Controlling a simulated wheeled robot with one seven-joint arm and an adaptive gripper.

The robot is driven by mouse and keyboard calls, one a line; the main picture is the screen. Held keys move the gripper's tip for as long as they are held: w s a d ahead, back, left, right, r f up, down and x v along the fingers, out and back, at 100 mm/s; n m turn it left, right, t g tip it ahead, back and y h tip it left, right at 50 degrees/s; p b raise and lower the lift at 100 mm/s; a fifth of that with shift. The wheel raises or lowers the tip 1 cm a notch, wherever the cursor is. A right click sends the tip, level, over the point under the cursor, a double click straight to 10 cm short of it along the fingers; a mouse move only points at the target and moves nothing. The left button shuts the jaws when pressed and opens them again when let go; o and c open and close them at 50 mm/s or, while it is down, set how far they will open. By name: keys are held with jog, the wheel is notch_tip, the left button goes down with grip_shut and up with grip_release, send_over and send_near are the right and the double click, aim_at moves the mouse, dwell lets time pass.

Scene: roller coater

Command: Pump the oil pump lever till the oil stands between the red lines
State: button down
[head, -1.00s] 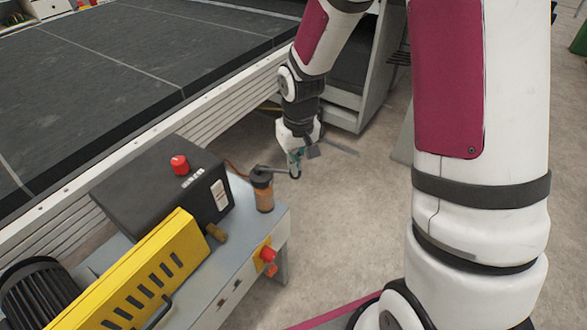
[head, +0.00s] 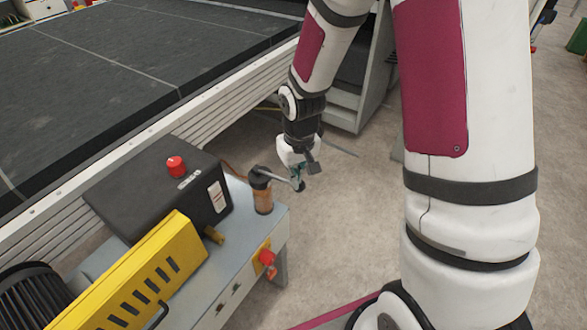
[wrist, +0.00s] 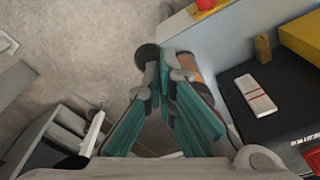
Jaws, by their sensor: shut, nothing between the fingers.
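The oil pump (head: 262,194) is an amber-brown cylinder with a dark cap on the grey table's corner. Its lever (head: 281,177) slopes down to the right and ends in a dark knob. My gripper (head: 298,178) is shut at the lever's outer end; whether it touches the lever is unclear. In the wrist view, the knob (wrist: 146,54) shows just beyond my fingertips (wrist: 164,66), and the pump (wrist: 188,66) is partly hidden behind my fingers. A white gauge with red lines (wrist: 256,94) is on the black tank (head: 150,185). I cannot make out the oil level.
The tank has a red cap (head: 175,166), and a brass fitting (head: 214,235) sticks out nearby. A yellow guard (head: 130,280) and a red button (head: 266,257) are at the front. A long dark machine bed (head: 150,70) lies behind. Open floor is right of the table.

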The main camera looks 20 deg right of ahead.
jog(key=shift+s+r+p, duration=0.25)
jog(key=shift+s+p, duration=0.05)
jog(key=shift+s, duration=0.3)
jog(key=shift+s+r+p, duration=0.2)
jog(key=shift+s+p, duration=0.05)
jog(key=shift+s, duration=0.35)
jog(key=shift+d, duration=0.1)
notch_tip(320, 180, up, 12)
jog(key=s, duration=0.1)
jog(key=shift+s, duration=0.1)
dwell(0.4)
